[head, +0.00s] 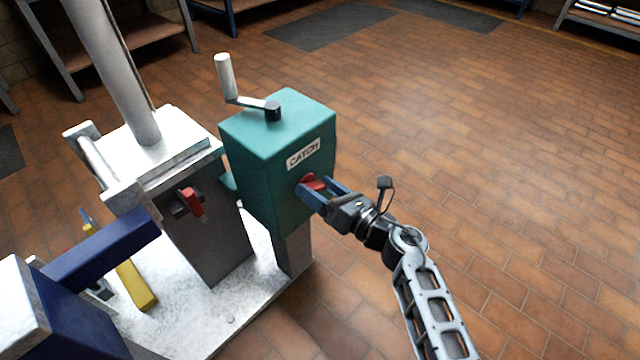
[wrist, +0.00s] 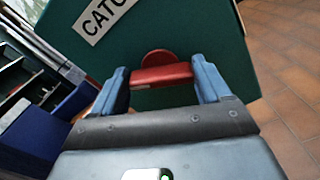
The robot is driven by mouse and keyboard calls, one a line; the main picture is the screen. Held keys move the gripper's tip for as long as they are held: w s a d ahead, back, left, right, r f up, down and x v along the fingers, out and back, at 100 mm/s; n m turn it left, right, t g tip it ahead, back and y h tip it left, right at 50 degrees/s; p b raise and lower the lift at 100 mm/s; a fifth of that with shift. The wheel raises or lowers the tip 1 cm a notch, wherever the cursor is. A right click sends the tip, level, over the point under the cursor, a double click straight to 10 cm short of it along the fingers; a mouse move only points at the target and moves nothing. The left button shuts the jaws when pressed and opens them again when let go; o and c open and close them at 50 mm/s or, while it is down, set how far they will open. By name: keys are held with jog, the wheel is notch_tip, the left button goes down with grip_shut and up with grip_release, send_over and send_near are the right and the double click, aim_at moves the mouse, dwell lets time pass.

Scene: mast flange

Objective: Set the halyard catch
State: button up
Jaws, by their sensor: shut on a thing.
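The halyard catch is a red knob (head: 313,182) on the face of a green box (head: 270,150) with a white label reading CATCH (head: 303,154). My gripper (head: 322,190) is at that face, its blue fingers shut on the red knob. In the wrist view the red knob (wrist: 162,75) has a flat bar between the two fingers (wrist: 163,85) and a round disc behind it. The bar lies nearly level across the wrist picture. Part of the knob is hidden by the fingers in the head view.
A crank handle (head: 247,100) stands on top of the green box. To its left is a grey post with a red lever (head: 192,202) and a tall mast (head: 112,70). A yellow bar (head: 136,285) and a dark blue beam (head: 105,250) are lower left. Tiled floor at right is clear.

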jog(key=m+p, duration=0.1)
jog(key=m, duration=0.2)
jog(key=m+p, duration=0.2)
jog(key=m, duration=0.1)
jog(key=shift+w+r, duration=0.15)
jog(key=shift+w, duration=0.05)
jog(key=m+p, duration=0.1)
jog(key=m, duration=0.2)
jog(key=m+p, duration=0.1)
jog(key=m, duration=0.2)
jog(key=shift+w+d+f, duration=0.1)
jog(key=shift+f, duration=0.1)
jog(key=shift+m, duration=0.4)
jog(key=o, duration=1)
jog(key=shift+f, duration=0.1)
jog(key=shift+p+v, duration=1.4)
jog(key=shift+v, duration=2.45)
